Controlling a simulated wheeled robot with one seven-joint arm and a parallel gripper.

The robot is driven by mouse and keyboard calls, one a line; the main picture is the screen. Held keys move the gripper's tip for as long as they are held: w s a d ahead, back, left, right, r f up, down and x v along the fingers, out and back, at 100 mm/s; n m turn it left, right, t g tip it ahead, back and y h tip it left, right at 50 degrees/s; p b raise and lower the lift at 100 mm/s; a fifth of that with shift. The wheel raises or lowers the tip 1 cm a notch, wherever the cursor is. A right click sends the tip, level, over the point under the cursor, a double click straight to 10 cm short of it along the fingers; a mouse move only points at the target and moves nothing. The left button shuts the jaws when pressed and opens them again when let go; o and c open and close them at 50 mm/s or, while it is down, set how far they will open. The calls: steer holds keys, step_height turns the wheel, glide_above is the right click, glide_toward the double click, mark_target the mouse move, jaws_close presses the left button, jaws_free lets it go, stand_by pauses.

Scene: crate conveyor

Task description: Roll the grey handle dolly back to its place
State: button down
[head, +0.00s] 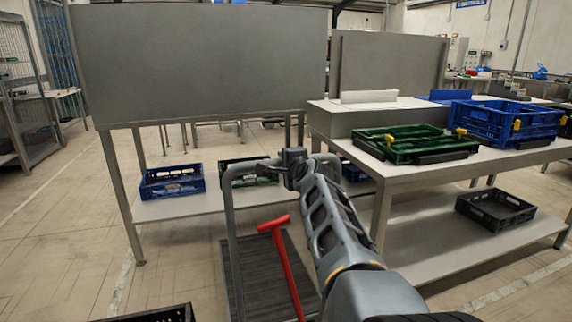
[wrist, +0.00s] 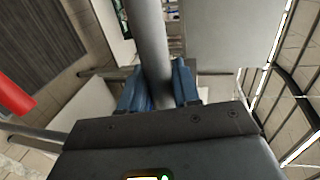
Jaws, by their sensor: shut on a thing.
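The grey handle dolly has a tubular grey handle (head: 231,240) standing up from a dark ribbed deck (head: 262,272), in the lower middle of the head view. My gripper (head: 292,165) is at the top bar of this handle. In the wrist view the grey bar (wrist: 148,40) runs between the blue fingertips of my gripper (wrist: 158,88), which is shut on it. The deck (wrist: 40,45) also shows at upper left there. My arm hides the right side of the dolly, and its wheels are not visible.
A red T-shaped handle (head: 287,265) stands in front of the deck; its base is out of view. A steel bench (head: 345,170) with green (head: 415,155) and blue crates (head: 505,135) is at right. A low shelf (head: 170,208) lies behind.

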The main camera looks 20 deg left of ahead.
steer(key=c, duration=0.9)
jaws_free()
steer(key=shift+w, duration=0.1)
steer(key=shift+c, duration=0.2)
steer(key=shift+r, duration=0.1)
steer(key=shift+p+v, duration=0.8)
steer(key=shift+p, duration=0.3)
steer(key=p+v, duration=0.2)
steer(key=v, duration=0.4)
